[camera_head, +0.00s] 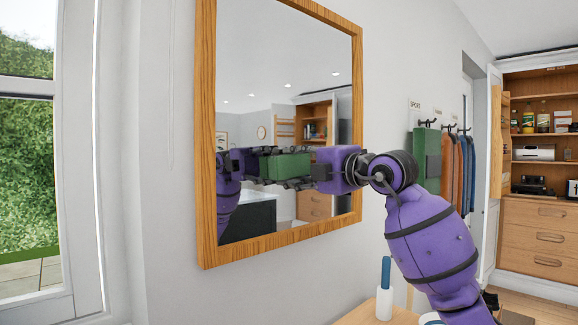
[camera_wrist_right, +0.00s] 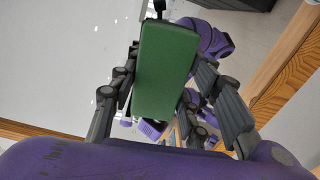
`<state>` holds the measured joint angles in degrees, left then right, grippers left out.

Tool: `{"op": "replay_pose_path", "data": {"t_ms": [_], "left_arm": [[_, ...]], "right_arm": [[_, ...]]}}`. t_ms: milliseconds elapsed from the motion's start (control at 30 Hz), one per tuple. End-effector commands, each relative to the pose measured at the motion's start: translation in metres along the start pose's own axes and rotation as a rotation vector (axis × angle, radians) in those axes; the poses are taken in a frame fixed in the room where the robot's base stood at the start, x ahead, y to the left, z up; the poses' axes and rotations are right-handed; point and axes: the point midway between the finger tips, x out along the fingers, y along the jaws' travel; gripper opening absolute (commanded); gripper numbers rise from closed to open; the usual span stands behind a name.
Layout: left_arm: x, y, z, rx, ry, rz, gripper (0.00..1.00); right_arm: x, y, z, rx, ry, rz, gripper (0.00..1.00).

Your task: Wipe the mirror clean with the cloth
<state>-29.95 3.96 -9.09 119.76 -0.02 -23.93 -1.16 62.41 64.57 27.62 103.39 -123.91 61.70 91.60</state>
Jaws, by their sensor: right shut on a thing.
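The mirror (camera_head: 300,60) hangs on the white wall in a wooden frame. I make out no clear marks on its glass. My right gripper (camera_head: 290,170) is in front of the lower part of the glass, shut on a green cloth (camera_head: 295,165). The cloth looks like a flat, thick pad and sits between the dark fingers in the right wrist view (camera_wrist_right: 165,70). The reflection of my purple arm and fingers meets or nearly meets the cloth; I cannot tell whether the cloth touches the glass. My left gripper is not in view.
A small wooden surface (camera_head: 355,316) below right holds a white item with a blue handle (camera_head: 385,275). Green, orange and blue things hang from hooks on the wall to the right. Wooden shelves and drawers (camera_head: 540,230) stand beyond. A window (camera_head: 28,150) is at the left.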

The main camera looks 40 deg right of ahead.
Motion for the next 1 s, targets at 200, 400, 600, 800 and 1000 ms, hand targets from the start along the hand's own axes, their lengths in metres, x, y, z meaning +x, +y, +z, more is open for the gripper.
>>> {"op": "replay_pose_path", "data": {"t_ms": [200, 400, 600, 800, 1000], "left_arm": [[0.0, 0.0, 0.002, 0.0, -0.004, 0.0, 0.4], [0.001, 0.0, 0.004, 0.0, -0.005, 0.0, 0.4], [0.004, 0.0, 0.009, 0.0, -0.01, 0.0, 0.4], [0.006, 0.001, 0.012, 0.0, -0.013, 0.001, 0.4], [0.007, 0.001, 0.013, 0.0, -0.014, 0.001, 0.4]], "right_arm": [[0.0, 0.0, 0.001, 0.0, 0.001, 0.002, 0.22], [-0.006, 0.0, 0.001, 0.0, 0.0, 0.003, 0.22], [-0.025, -0.001, 0.001, 0.0, 0.0, 0.001, 0.22], [-0.045, -0.001, 0.001, -0.001, 0.0, 0.001, 0.22], [-0.059, 0.0, 0.001, 0.0, 0.001, 0.001, 0.22]]}}
